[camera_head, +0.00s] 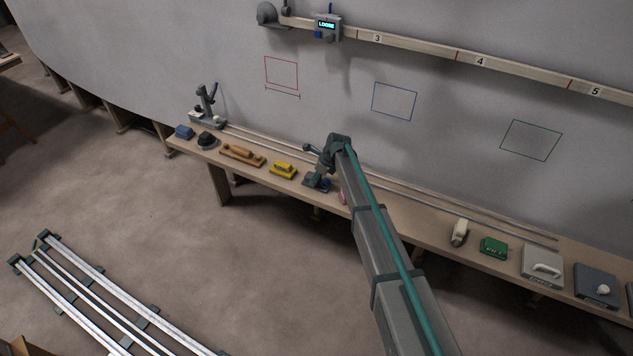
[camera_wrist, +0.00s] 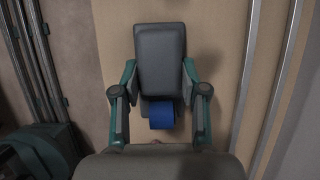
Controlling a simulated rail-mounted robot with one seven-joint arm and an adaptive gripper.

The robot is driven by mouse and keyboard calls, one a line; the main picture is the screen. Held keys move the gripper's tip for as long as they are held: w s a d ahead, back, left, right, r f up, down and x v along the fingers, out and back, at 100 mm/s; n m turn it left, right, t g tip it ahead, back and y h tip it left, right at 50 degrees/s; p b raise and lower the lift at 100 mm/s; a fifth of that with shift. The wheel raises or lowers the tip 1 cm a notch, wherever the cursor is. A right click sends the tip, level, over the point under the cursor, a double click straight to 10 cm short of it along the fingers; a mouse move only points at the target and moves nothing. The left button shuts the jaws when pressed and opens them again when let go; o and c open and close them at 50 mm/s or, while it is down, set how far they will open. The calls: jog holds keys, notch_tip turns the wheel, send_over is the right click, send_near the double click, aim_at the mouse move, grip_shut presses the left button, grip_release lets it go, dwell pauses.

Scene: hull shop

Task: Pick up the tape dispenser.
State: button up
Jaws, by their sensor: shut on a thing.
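The tape dispenser (camera_wrist: 160,58) has a dark grey body and a blue roll at its near end in the wrist view. My gripper (camera_wrist: 160,78) has one finger on each side of the body and is shut on it. In the head view, my gripper (camera_head: 319,181) is low at the bench, with the dark dispenser largely hidden by it. I cannot tell whether the dispenser rests on the bench or is slightly lifted.
The long bench (camera_head: 405,214) runs along the wall. A yellow tool (camera_head: 284,169) stands left of my gripper and a pink thing (camera_head: 342,197) close to its right. Farther right are a cream object (camera_head: 460,232) and a green box (camera_head: 493,248). Thin rails (camera_head: 480,221) run along the bench's back.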

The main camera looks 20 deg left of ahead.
jog(key=shift+r+b, duration=0.35)
jog(key=shift+r, duration=0.4)
jog(key=s+d+r+b, duration=0.3)
jog(key=s+d+r, duration=0.5)
jog(key=s+r, duration=0.3)
jog(key=shift+s+d+r, duration=0.15)
jog(key=shift+r, duration=0.15)
jog(key=o, duration=0.5)
jog(key=c, duration=0.3)
